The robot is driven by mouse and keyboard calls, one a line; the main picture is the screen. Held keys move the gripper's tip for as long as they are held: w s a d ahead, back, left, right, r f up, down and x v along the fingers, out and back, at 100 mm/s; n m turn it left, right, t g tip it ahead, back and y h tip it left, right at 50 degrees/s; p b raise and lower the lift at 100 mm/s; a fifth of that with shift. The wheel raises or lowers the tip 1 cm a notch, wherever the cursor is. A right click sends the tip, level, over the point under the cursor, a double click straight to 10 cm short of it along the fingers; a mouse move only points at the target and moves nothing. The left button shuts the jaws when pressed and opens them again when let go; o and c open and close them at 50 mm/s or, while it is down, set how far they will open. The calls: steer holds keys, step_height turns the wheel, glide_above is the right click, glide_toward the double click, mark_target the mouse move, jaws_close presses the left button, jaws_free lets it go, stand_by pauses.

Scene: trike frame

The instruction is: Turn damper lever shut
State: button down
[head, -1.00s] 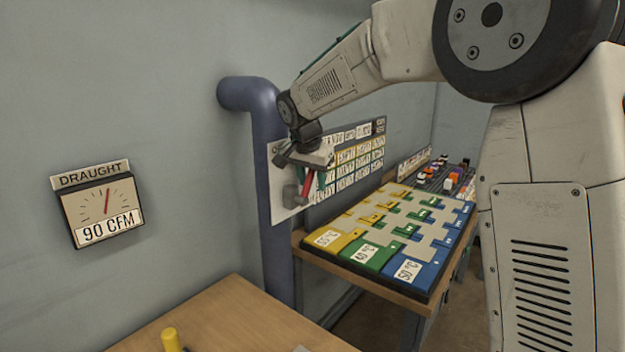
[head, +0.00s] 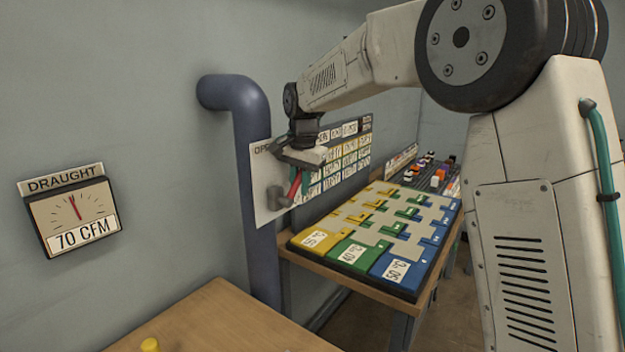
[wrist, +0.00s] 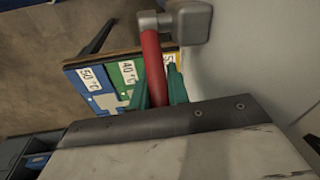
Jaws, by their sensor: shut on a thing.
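The damper lever has a red handle (head: 295,185) on a grey hub (head: 277,197), fixed to a white plate on the blue duct pipe (head: 257,230). In the head view the handle leans up and to the right from the hub. In the wrist view the red handle (wrist: 153,65) runs from the grey hub (wrist: 185,22) down between the green fingers. My gripper (wrist: 159,92) is shut on the red handle. The draught gauge (head: 73,215) on the wall reads 70 CFM. The "OPEN" mark on the plate is partly covered by my gripper.
A board of yellow, green and blue tiles (head: 385,225) with temperature labels lies on a wooden table right of the pipe. A chart (head: 345,160) hangs behind it. A wooden bench (head: 215,315) with a yellow peg (head: 150,345) is in front.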

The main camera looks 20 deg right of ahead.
steer(key=shift+w+d+f+m+g+y, duration=0.1)
steer(key=shift+f+m+g+y, duration=0.05)
steer(key=shift+f+g+y, duration=0.85)
steer(key=shift+w+d+f+m+g+y, duration=0.15)
steer(key=shift+f+g+y, duration=0.3)
steer(key=shift+g+y, duration=0.65)
steer(key=shift+w+d+f+m+g+y, duration=0.1)
steer(key=shift+f+g+y, duration=0.6)
steer(key=shift+y, duration=0.7)
steer(key=shift+s+f, duration=0.1)
steer(key=shift+f, duration=0.05)
steer(key=c, duration=1.3)
jaws_free()
steer(key=shift+c, duration=0.2)
steer(key=v, duration=0.7)
steer(key=shift+d+r, duration=0.2)
steer(key=shift+d, duration=0.15)
